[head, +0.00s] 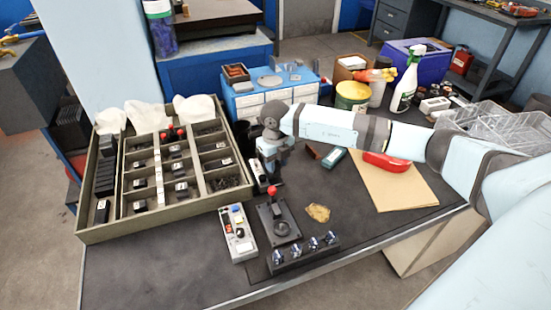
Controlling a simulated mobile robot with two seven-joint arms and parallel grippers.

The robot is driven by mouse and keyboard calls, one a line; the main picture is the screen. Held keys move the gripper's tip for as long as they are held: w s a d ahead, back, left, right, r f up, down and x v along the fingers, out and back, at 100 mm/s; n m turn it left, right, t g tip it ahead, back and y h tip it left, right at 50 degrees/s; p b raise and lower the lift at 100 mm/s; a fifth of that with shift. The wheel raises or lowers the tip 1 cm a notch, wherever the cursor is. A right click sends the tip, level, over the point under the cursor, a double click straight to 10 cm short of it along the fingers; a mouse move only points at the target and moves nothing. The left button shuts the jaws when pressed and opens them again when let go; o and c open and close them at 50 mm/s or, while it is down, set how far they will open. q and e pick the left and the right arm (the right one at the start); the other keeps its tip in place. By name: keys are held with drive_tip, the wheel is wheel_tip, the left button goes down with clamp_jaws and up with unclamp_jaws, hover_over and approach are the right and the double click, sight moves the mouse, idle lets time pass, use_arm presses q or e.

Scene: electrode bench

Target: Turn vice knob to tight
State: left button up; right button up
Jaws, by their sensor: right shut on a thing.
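My right gripper (270,168) points down from my right arm, which reaches in from the right across the bench. It is shut at a small dark fixture (259,179) with a pale face, which looks like the vice, behind the red-ball lever (272,192). Its fingers seem to be on the vice knob, but the knob is mostly hidden by the gripper and too small to make out. I cannot tell how far it is turned. My left gripper is not in view.
A sectioned tray (151,223) of small parts stands left. A control box (238,235), a joystick base (281,224) and a strip of several knobs (303,252) lie in front. A red tool (387,163) lies on brown card (400,190). The bench's front left is clear.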

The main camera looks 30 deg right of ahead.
drive_tip(key=m+p, duration=0.2)
drive_tip(key=m, duration=0.2)
drive_tip(key=shift+r+m, duration=0.1)
drive_tip(key=shift+m, duration=0.3)
idle(0.4)
drive_tip(key=o, duration=0.9)
drive_tip(key=shift+o, duration=0.2)
wheel_tip(320, 180, up, 14)
drive_tip(key=shift+p, duration=0.35)
drive_tip(key=shift+c, duration=0.2)
